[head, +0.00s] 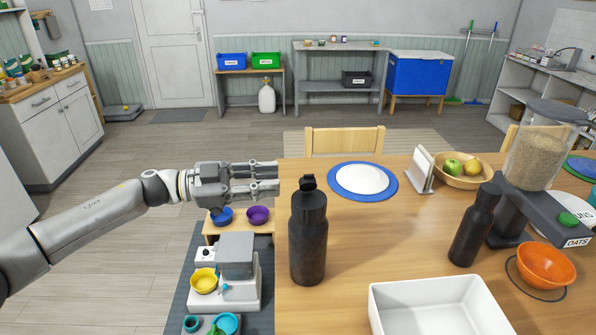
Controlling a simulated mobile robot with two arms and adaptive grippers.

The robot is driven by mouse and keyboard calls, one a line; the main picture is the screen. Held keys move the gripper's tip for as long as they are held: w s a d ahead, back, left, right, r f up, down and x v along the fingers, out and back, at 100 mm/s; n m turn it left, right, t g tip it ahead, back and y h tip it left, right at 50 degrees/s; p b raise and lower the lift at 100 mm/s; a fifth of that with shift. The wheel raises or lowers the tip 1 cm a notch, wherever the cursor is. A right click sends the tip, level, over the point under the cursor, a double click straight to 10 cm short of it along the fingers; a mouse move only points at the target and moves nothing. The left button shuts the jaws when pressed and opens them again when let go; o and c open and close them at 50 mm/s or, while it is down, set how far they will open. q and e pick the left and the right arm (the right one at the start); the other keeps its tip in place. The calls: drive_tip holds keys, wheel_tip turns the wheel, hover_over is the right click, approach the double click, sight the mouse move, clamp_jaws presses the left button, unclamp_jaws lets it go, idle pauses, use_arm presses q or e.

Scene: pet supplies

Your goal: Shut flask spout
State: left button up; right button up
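A tall black flask (308,238) stands upright on the wooden table near its left edge. A small dark spout piece (307,183) sticks up from its lid; I cannot tell how far it is open. A second, shorter dark flask (473,228) stands on the table to the right. My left gripper (278,179) reaches in from the left, to the left of the tall flask's top and apart from it in the picture. Its fingers point right, spread with a gap between them and nothing held. My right gripper is out of view.
A white bin (437,283) sits at the table's front, with an orange bowl (547,264) and an oats dispenser (532,160) at right. A blue-rimmed plate (362,180), napkin holder (420,170) and fruit bowl (461,182) lie behind. A low feeding station (238,293) stands left of the table.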

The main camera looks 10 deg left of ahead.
sight(303, 177)
use_arm(q)
drive_tip(key=p+x, duration=0.1)
drive_tip(key=x, duration=0.5)
drive_tip(key=shift+w+d+p, duration=0.1)
drive_tip(key=shift+d+p, duration=0.2)
drive_tip(key=shift+p, duration=0.05)
clamp_jaws()
